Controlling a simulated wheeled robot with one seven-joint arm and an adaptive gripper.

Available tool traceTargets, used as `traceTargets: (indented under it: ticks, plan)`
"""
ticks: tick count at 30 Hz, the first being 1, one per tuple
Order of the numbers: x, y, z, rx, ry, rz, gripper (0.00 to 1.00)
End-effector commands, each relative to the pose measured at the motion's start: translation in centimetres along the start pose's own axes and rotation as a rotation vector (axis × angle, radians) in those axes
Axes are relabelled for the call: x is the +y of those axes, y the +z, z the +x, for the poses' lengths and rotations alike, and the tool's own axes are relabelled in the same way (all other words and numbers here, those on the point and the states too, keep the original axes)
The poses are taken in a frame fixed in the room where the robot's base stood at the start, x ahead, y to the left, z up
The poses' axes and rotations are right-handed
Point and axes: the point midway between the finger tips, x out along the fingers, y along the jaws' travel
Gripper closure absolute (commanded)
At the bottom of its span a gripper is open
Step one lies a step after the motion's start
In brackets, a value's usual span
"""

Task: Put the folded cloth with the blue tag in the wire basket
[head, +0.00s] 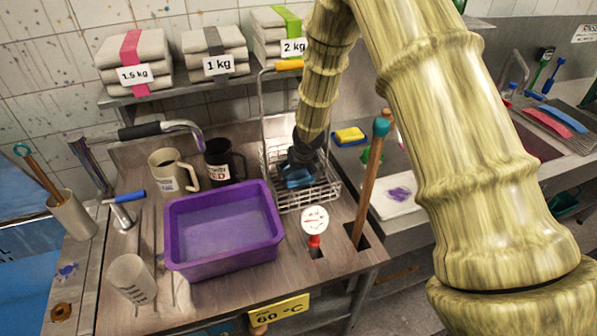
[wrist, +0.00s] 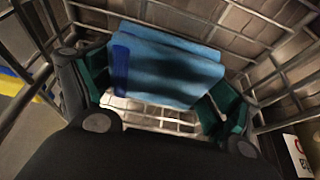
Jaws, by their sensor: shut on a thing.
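The folded cloth (wrist: 175,72) is light blue, with a dark blue tag (wrist: 120,65) at its left side in the wrist view. It also shows in the head view (head: 297,180), partly hidden by my gripper (head: 298,165). My gripper is shut on the cloth, with one green-padded finger at each side of it in the wrist view. The wire basket (head: 325,196) stands on the wooden counter, right of the purple tub. The cloth and fingertips are inside its wire walls. I cannot tell whether the cloth touches the basket floor.
A purple tub (head: 223,260) of liquid stands left of the basket, with two mugs behind it. A tall basket handle (head: 262,95) rises at the back. A round dial (head: 314,220) and a wooden stick (head: 370,180) stand close in front and right. Banded cloth stacks (head: 135,65) fill the shelf above.

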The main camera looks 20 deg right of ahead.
Motion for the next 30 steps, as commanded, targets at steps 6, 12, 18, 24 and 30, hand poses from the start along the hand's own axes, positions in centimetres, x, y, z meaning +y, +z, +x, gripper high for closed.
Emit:
traceTargets:
  ticks: [6,12,18,24,30]
  plan:
    - [0.0,0.1,0.2,0.0,0.0,0.0,0.42]
    - [0.0,0.1,0.1,0.0,0.0,0.0,0.0]
    - [0.0,0.1,0.1,0.0,0.0,0.0,0.0]
    - [0.0,-0.1,-0.5,0.001,0.0,0.001,0.0]
    - [0.0,-0.1,-2.5,0.002,-0.001,0.002,0.0]
